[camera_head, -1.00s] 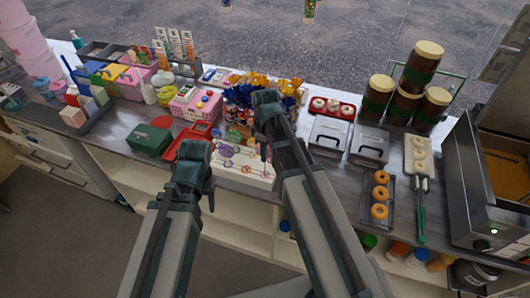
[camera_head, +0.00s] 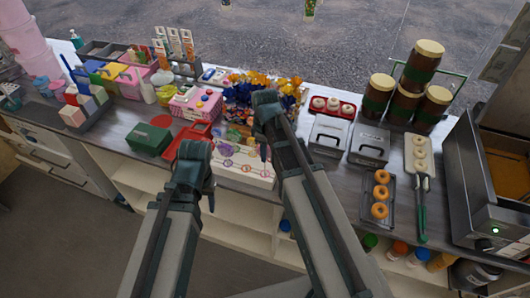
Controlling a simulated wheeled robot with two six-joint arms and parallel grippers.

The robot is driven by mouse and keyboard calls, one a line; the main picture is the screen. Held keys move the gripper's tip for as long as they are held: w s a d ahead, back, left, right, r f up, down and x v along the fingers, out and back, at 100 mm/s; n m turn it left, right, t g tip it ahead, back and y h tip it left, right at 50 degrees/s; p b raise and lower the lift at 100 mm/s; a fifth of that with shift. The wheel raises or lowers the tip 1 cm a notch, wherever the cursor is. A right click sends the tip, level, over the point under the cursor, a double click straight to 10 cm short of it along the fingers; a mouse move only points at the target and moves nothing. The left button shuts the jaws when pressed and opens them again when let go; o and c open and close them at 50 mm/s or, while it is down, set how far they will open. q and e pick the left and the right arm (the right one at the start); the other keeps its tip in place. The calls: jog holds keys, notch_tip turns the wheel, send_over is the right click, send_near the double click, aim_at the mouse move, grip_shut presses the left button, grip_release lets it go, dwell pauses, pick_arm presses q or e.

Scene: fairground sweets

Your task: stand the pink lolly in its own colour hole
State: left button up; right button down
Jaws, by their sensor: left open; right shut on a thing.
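The white lolly stand (camera_head: 256,182) is at the front edge of the counter, with small coloured rings and round lollies on its top. My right gripper (camera_head: 264,152) is over the stand's right part, mostly behind my own arm. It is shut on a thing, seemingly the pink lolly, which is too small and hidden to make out. A purple lolly (camera_head: 227,151) shows at the stand's back left. My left gripper (camera_head: 210,200) is open and low, left of the stand near the counter edge, partly hidden by its arm.
A red tray (camera_head: 190,142) and a green box (camera_head: 149,139) lie left of the stand. A pink box (camera_head: 196,104) and a heap of wrapped sweets (camera_head: 240,92) stand behind it. Grey lidded tins (camera_head: 328,134) and a doughnut tray (camera_head: 377,205) are to the right.

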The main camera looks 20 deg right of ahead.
jog(key=shift+f, duration=0.15)
dwell(0.3)
jog(key=shift+f+b, duration=0.45)
jog(key=shift+b, duration=0.1)
jog(key=shift+f, duration=0.1)
jog(key=shift+f+b, duration=0.65)
jog(key=shift+b, duration=0.1)
jog(key=shift+f+b, duration=1.15)
jog(key=c, duration=0.7)
grip_release()
